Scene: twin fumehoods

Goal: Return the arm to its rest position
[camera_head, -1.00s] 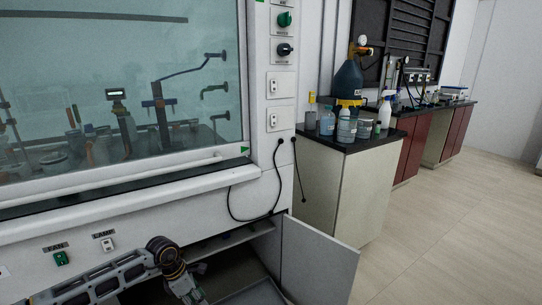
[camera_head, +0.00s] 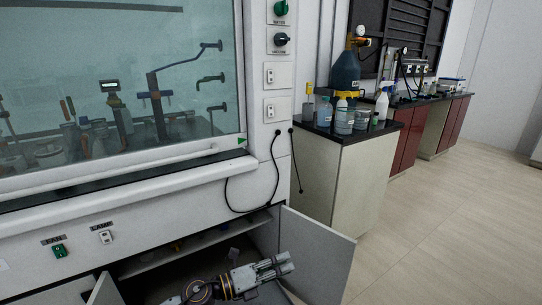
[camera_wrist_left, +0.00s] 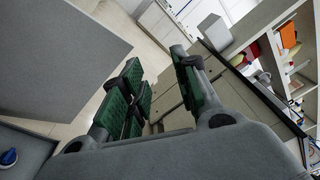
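My left gripper (camera_head: 287,264) is in front of the open cabinet under the fume hood, pointing right toward the open door (camera_head: 318,250). In the left wrist view its two green-padded fingers (camera_wrist_left: 158,68) stand apart, with nothing between them. Part of my left arm shows low in the head view, and the rest is out of frame. My right arm and gripper are not in view.
The fume hood (camera_head: 120,180) has its glass sash above the cabinet shelf (camera_head: 190,248). A black cable (camera_head: 227,195) hangs beside it. A side bench (camera_head: 345,180) carries bottles (camera_head: 345,118). The tiled floor (camera_head: 440,220) at right is clear.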

